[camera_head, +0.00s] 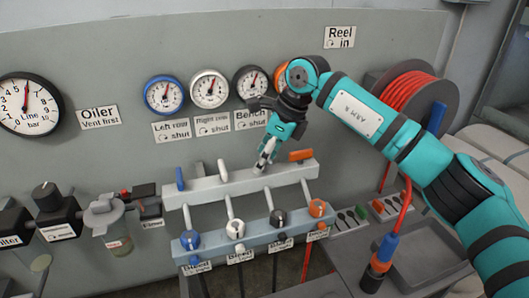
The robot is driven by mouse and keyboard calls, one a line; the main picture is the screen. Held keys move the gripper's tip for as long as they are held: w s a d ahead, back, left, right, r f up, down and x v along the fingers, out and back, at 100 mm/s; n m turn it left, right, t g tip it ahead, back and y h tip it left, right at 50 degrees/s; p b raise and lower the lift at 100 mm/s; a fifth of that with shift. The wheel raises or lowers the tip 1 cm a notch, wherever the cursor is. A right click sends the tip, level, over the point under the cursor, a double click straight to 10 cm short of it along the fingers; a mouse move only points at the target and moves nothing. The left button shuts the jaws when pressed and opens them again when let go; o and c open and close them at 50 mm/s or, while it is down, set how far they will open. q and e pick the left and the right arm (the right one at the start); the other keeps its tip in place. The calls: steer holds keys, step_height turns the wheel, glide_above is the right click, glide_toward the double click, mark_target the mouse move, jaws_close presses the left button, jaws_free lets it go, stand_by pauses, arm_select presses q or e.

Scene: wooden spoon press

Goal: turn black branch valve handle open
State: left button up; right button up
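The upper grey valve rail (205,190) carries a blue handle (180,179) and a white handle (223,170), both upright, and an orange handle (301,155) lying crosswise. My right gripper (265,160) reaches down to the third place on this rail, between the white and orange handles. Its fingertips look close together there. The black branch handle cannot be made out; the gripper covers that spot. I cannot tell whether the fingers are shut on it. My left gripper is not in view.
The lower blue rail (215,251) has blue, white, black (278,218) and orange bleed knobs. Round gauges (209,89) hang on the grey panel behind. A red hose reel (405,98) stands at right behind my arm. Regulators and an oiler (107,219) stand at left.

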steer(key=n+g+p, duration=0.1)
steer(key=n, duration=0.1)
steer(key=n+p, duration=0.1)
steer(key=n, duration=0.1)
steer(key=shift+w+r+g, duration=0.15)
steer(key=shift+r+g, duration=0.05)
steer(key=shift+g, duration=0.2)
steer(key=shift+n+g+p, duration=0.5)
steer(key=shift+n+p, duration=0.25)
steer(key=shift+n, duration=0.75)
steer(key=shift+f, duration=0.1)
steer(key=o, duration=1.2)
steer(key=v, duration=1.2)
steer(key=shift+f, duration=0.1)
